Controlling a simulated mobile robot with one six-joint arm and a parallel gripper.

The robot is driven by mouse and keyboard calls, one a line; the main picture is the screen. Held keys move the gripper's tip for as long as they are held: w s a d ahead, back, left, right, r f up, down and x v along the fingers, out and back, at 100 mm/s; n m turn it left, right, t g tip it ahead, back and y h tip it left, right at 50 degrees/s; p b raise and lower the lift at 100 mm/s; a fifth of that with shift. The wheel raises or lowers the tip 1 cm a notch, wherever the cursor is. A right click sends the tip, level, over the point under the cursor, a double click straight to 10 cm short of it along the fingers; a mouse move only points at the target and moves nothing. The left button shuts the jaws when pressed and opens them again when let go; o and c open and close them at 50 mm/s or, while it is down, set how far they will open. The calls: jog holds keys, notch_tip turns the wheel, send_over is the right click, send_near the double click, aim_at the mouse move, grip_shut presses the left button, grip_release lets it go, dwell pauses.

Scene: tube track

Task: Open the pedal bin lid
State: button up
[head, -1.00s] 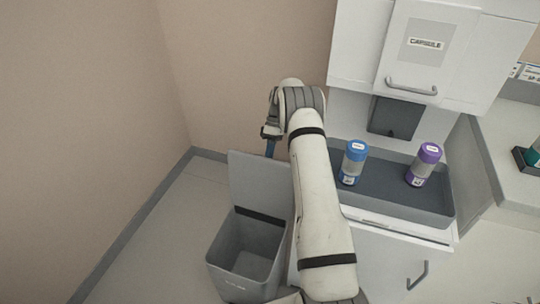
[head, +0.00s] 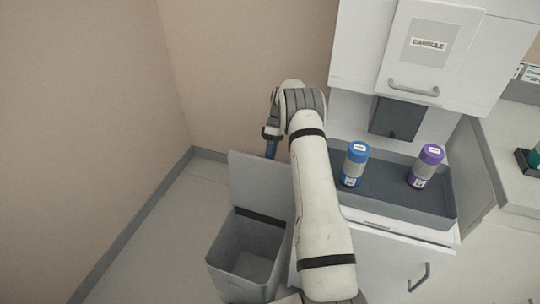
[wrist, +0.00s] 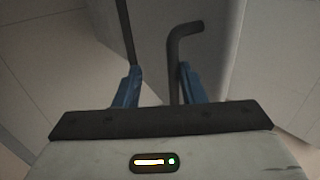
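The grey pedal bin (head: 228,274) stands on the floor at lower middle in the head view. Its lid (head: 258,178) stands up at the back, and the dark inside shows. My gripper (head: 271,150) points down behind the lid, its tips partly hidden by the lid's top edge. In the wrist view the two blue fingers of my gripper (wrist: 158,80) are apart. A dark bent bar (wrist: 176,60) runs close beside the right finger, against a grey panel (wrist: 205,45). I cannot tell whether they touch. The pedal is not clearly seen.
A white cabinet (head: 385,262) stands right of the bin, with a dark tray (head: 395,207) holding a blue-capped bottle (head: 354,165) and a purple-capped bottle (head: 425,167). A wall cupboard (head: 385,60) hangs above. Floor left of the bin is clear.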

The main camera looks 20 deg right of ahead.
jog(key=shift+w, duration=0.1)
jog(key=v, duration=0.7)
jog(key=shift+d+r, duration=0.2)
jog(key=shift+r, duration=0.1)
jog(key=shift+w, duration=0.1)
